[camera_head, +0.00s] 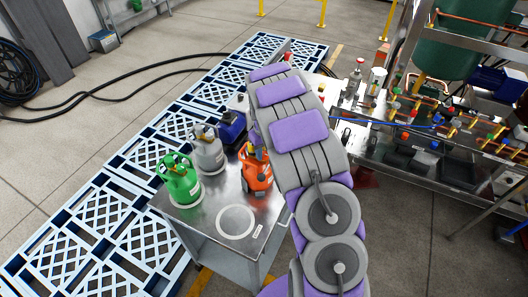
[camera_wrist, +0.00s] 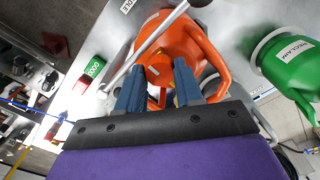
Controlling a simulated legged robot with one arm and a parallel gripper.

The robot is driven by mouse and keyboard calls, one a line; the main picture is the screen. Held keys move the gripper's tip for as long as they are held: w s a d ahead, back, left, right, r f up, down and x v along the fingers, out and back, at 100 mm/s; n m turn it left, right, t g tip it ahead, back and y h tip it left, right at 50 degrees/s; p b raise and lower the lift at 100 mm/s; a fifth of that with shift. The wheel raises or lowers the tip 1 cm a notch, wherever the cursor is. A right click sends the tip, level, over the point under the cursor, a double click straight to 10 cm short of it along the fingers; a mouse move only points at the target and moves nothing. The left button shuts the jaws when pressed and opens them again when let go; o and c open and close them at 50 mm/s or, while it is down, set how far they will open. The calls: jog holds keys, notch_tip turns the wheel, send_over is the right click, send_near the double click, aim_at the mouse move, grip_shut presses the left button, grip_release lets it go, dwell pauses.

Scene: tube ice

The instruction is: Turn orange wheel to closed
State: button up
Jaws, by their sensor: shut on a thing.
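The orange canister (camera_wrist: 170,45) fills the upper middle of the wrist view, with a curved orange handle on its right. My gripper (camera_wrist: 158,70) reaches over its top, with its two blue fingers apart and shut on an orange part between them. This looks like the orange wheel, but the fingers hide most of its outline, so I cannot tell how far it is turned. In the head view the orange canister (camera_head: 257,176) stands on the metal table (camera_head: 233,252) beside my arm. My gripper is hidden there.
A green canister (camera_head: 180,183) and a grey canister (camera_head: 208,153) stand left of the orange one. A blue object (camera_head: 231,126) is behind it. A bench with pipes and valves (camera_head: 440,150) is at the right. A grey rod (camera_wrist: 150,42) crosses the wrist view.

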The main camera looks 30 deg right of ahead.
aim_at(264, 153)
jog(key=o, duration=1)
jog(key=shift+o, duration=0.2)
jog(key=shift+r, duration=0.1)
notch_tip(264, 153, up, 17)
dwell(0.3)
jog(key=s+a+f+b, duration=0.3)
jog(key=s+a+b, duration=0.1)
jog(key=s, duration=0.9)
jog(key=s+a+f+g+b, duration=0.1)
jog(key=s+a+f+b, duration=0.2)
jog(key=s, duration=1.1)
jog(key=s+a+f+b, duration=0.3)
jog(key=s+a, duration=0.6)
jog(key=s, duration=0.4)
jog(key=shift+s+m+g+b, duration=0.3)
jog(key=shift+s+g+b, duration=0.1)
jog(key=shift+b, duration=0.4)
